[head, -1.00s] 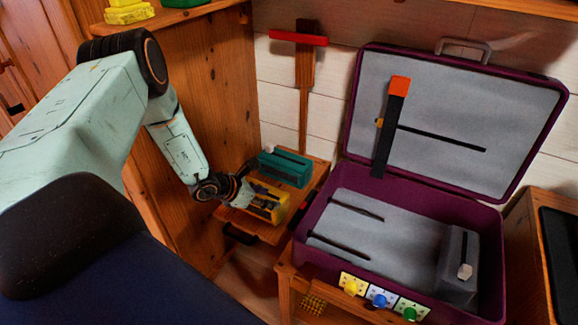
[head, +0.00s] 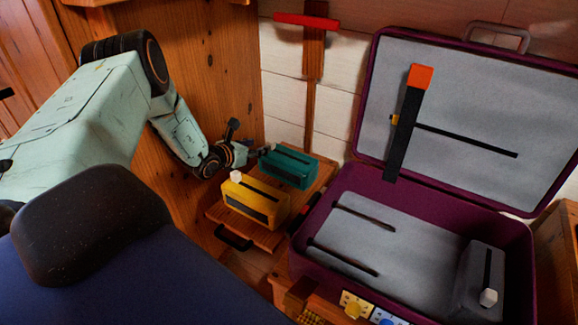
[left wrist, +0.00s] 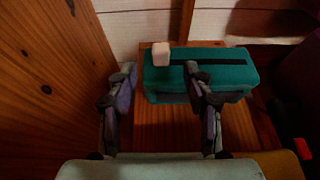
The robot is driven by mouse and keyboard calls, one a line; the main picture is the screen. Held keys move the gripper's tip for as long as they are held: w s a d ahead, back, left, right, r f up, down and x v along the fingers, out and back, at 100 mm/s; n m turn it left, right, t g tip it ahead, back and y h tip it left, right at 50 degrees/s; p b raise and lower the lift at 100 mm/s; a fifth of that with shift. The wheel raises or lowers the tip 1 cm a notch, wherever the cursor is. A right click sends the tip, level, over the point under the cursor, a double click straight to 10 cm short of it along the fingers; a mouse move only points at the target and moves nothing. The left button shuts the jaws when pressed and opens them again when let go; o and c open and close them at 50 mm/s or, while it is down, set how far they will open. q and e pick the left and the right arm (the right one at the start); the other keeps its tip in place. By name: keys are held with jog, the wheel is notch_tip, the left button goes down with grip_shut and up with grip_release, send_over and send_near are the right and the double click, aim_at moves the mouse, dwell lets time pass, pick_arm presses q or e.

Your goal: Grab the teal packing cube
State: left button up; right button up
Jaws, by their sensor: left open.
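The teal packing cube (head: 291,172) lies on a small wooden stand, with a dark strip along its top and a pale tab at its left end. It also shows in the left wrist view (left wrist: 225,70), with the pale tab (left wrist: 161,54) between the fingers as seen there. My left gripper (head: 250,143) is open and empty, at the left end of the teal cube. In the wrist view one finger is left of the cube and the other overlaps its front; I cannot tell whether they touch. My right gripper is not in view.
A yellow packing cube (head: 254,201) sits in front of the teal one on the stand (head: 232,217). A wooden panel (head: 205,70) rises on the left. An open purple suitcase (head: 345,278) stands to the right, holding a grey cube (head: 478,280).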

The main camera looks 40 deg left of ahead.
pick_arm(q)
jog(key=b+x, duration=0.1)
jog(key=x, duration=0.1)
jog(key=f+b+x, duration=0.1)
jog(key=x, duration=0.2)
jog(key=shift+s+d+r, duration=0.1)
jog(key=shift+s, duration=0.05)
jog(key=shift+w+b, duration=0.4)
jog(key=shift+w, duration=0.25)
jog(key=shift+w+f, duration=0.25)
jog(key=shift+w, duration=0.1)
jog(key=shift+s+r, duration=0.1)
jog(key=shift+r, duration=0.05)
jog(key=shift+c, duration=0.8)
jog(key=c, duration=0.5)
grip_shut()
